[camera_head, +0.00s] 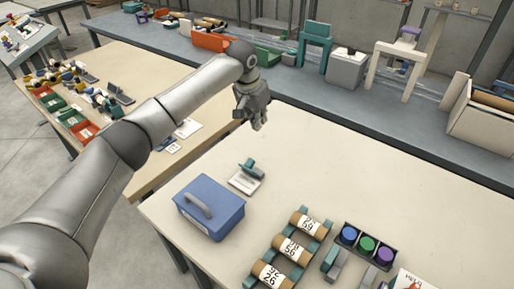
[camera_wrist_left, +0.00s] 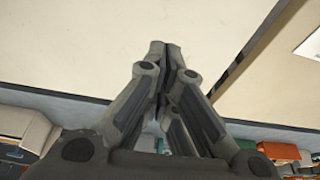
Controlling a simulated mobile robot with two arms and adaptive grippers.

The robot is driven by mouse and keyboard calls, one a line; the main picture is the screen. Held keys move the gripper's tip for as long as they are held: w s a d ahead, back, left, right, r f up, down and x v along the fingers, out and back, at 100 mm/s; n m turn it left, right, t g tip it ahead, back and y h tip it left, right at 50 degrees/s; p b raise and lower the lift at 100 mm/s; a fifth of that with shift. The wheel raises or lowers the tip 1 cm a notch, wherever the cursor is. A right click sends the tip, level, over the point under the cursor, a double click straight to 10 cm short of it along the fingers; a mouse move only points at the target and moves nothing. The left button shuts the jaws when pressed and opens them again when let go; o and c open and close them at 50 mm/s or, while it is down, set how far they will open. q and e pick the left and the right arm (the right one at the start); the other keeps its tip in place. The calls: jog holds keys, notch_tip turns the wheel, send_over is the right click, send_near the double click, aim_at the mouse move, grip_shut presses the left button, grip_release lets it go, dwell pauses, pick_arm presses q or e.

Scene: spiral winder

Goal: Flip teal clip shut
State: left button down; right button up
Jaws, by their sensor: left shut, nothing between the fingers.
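The teal clip (camera_head: 251,167) sits on a small pale base (camera_head: 246,180) on the cream table, behind the blue box. Its teal part looks tilted up from the base, but it is too small to tell exactly how far it stands open. My left gripper (camera_head: 257,124) is above the far left part of the table, beyond the clip and apart from it. In the left wrist view my left gripper (camera_wrist_left: 166,48) has its fingers together with nothing between them. The clip does not show in that view. My right gripper is not in view.
A blue box (camera_head: 215,222) with a grey handle stands near the clip. Rolls with number labels (camera_head: 290,248) and a dark tray (camera_head: 364,249) of coloured round pieces lie to the front right. The table's middle (camera_head: 340,180) is clear. A grey bench (camera_head: 400,125) runs behind.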

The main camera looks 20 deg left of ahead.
aim_at(250, 166)
pick_arm(q)
jog(key=f+p, duration=0.1)
jog(key=f, duration=0.2)
jog(key=f+p, duration=0.1)
jog(key=f, duration=0.3)
jog(key=f+p, duration=0.1)
jog(key=f, duration=0.2)
jog(key=shift+s+a+f, duration=0.2)
jog(key=shift+s+f, duration=0.2)
jog(key=shift+f, duration=0.1)
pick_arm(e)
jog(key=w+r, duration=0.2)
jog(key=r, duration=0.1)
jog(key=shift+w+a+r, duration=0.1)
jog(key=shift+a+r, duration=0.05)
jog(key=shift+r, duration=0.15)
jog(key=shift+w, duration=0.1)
pick_arm(q)
jog(key=shift+s+p, duration=0.15)
jog(key=shift+p, duration=0.4)
jog(key=shift+s+a+r+t+p, duration=0.1)
jog(key=shift+s+r+t+p, duration=0.1)
jog(key=shift+t+p, duration=0.1)
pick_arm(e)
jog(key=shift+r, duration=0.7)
